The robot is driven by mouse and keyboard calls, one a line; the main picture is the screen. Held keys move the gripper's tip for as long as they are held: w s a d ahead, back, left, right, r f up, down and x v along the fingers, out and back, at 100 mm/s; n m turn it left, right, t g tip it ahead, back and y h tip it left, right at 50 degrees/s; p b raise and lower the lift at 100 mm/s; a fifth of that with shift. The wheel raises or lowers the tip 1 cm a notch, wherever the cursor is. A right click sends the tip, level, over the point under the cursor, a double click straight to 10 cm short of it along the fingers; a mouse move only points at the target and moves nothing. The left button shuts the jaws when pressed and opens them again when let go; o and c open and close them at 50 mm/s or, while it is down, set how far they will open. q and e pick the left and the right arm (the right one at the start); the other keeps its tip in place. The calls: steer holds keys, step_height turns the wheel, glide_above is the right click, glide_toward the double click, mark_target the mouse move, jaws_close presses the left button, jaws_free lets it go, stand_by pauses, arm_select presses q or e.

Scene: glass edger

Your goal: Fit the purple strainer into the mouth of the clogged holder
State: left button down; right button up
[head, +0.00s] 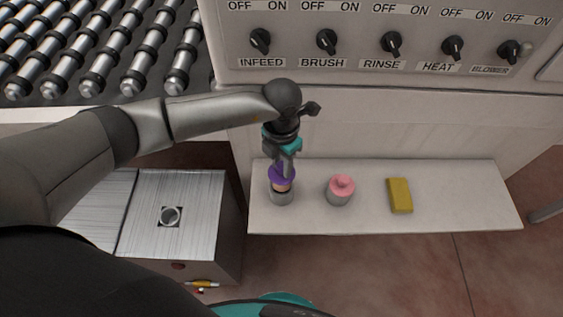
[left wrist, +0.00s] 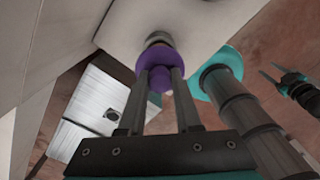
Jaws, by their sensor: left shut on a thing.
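My left gripper (head: 285,165) points down over the left end of the white shelf and is shut on the purple strainer (head: 282,176). In the left wrist view, its fingers (left wrist: 161,75) grip the purple knob above the wide purple flange (left wrist: 147,61). A tan-orange band shows under the flange, above a grey cup (head: 281,197); I cannot tell whether the strainer rests in it. A round metal mouth (head: 170,216) sits in a dark square in the metal box; which one is the clogged holder is not clear. My right gripper (left wrist: 270,72) is open and empty in the left wrist view.
A pink-topped grey cup (head: 341,190) and a yellow block (head: 400,195) stand on the white shelf (head: 455,195). The metal box (head: 195,190) is left of the shelf. The machine panel with knobs (head: 391,43) rises behind. The shelf's right end is clear.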

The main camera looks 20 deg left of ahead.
mark_target(282, 178)
arm_select(q)
steer(key=shift+f+b, duration=2.75)
steer(key=shift+f, duration=0.55)
steer(key=c, duration=0.5)
jaws_free()
step_height(282, 178, up, 15)
steer(key=shift+r+p, duration=0.2)
steer(key=shift+p, duration=0.85)
